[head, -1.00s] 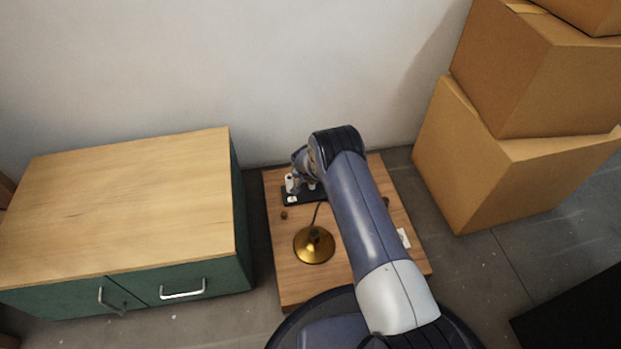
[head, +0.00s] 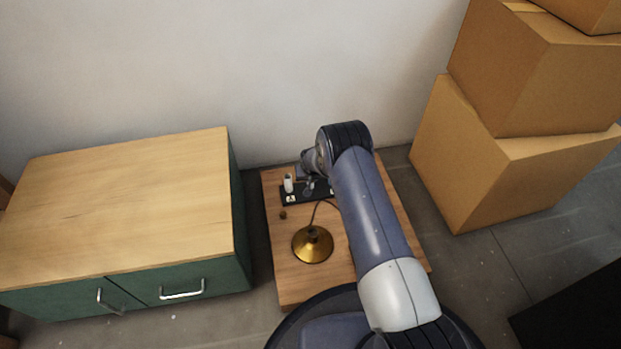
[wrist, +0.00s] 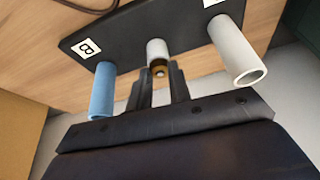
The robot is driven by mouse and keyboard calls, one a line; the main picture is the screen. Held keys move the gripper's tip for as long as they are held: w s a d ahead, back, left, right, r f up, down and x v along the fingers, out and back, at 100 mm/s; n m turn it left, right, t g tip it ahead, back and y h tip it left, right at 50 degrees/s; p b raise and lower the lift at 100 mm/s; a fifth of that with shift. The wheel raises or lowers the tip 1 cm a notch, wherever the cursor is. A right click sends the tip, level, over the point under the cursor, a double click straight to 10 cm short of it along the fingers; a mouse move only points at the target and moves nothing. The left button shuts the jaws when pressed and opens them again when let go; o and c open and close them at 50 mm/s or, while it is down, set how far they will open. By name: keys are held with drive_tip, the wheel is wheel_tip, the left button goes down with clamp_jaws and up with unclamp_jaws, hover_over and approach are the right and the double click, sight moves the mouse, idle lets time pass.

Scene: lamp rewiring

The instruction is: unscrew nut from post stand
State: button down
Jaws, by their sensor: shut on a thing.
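A black post stand (wrist: 130,35) carries a blue post (wrist: 102,92) with a "B" label, a short white middle post (wrist: 157,48) and a longer white post (wrist: 236,52). A small brass nut (wrist: 160,69) shows at the end of the middle post. My gripper (wrist: 160,85) is at this post, its two dark fingers closed around the nut. In the head view the stand (head: 290,201) lies at the back of the wooden board, with one white post (head: 288,183) clear. My gripper (head: 309,185) is partly hidden by my arm there.
A brass lamp base (head: 312,245) with a dark cord stands on the wooden board (head: 292,286). A small brown piece (head: 283,215) lies near the stand. A green cabinet (head: 135,215) is at left, cardboard boxes (head: 500,160) at right, a wall behind.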

drive_tip(key=shift+d+n+y, duration=0.2)
drive_tip(key=shift+n+y, duration=0.5)
drive_tip(key=shift+n, duration=1.1)
drive_tip(key=shift+w+d+n+g+y, duration=0.1)
drive_tip(key=shift+n+g+y, duration=0.2)
drive_tip(key=shift+n, duration=0.55)
drive_tip(key=shift+w+n+g+y, duration=0.1)
drive_tip(key=shift+n+g+y, duration=0.15)
drive_tip(key=shift+n, duration=0.6)
drive_tip(key=n+g+y, duration=0.1)
drive_tip(key=n, duration=0.3)
drive_tip(key=shift+w+d, duration=0.15)
drive_tip(key=n+g, duration=0.1)
drive_tip(key=n, duration=0.3)
drive_tip(key=shift+w+g+y, duration=0.1)
drive_tip(key=shift+g+y, duration=0.15)
drive_tip(key=shift+g, duration=0.1)
drive_tip(key=c, duration=1.2)
unclamp_jaws()
drive_tip(key=shift+c, duration=0.2)
